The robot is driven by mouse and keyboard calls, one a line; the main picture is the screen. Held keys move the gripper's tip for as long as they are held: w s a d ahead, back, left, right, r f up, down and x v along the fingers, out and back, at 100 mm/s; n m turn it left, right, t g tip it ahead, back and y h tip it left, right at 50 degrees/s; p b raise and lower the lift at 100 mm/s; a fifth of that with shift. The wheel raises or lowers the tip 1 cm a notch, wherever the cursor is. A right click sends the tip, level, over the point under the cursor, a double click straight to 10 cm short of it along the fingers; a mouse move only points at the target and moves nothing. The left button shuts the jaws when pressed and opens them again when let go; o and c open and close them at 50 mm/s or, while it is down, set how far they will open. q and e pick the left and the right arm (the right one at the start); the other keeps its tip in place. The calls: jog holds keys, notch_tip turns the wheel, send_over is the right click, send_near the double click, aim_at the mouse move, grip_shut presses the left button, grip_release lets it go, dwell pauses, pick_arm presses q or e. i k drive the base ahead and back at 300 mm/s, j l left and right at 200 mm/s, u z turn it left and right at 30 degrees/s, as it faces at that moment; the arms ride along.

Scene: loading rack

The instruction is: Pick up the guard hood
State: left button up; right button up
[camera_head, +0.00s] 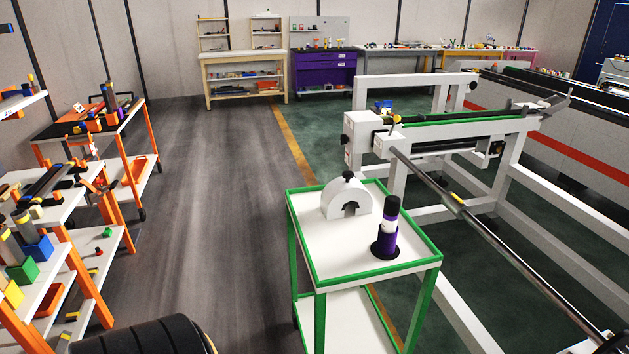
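The guard hood (337,204) looks to be the white half-round piece with a black knob on top and a dark opening in its front. It stands upright on the white top of a green-framed cart (330,262), toward the cart's far left part. Nothing is touching it from above. Neither of my grippers shows in the head view, so their state is hidden.
A black and purple cylinder (391,222) with a round base stands on the cart, right of the hood. A white machine frame (510,185) with a long bar is close on the right. Shelves (108,220) with orange legs line the left. The grey floor (215,190) between is clear.

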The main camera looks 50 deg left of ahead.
aim_at(344, 191)
jog(key=u, duration=1.45)
jog(key=i+j+z, duration=0.1)
jog(key=z, duration=0.25)
jog(key=i+j+z, duration=0.1)
jog(key=j+z, duration=0.15)
jog(key=z, duration=0.15)
jog(key=i+j+z, duration=0.1)
jog(key=z, duration=0.25)
jog(key=k+j, duration=0.05)
jog(key=j, duration=0.05)
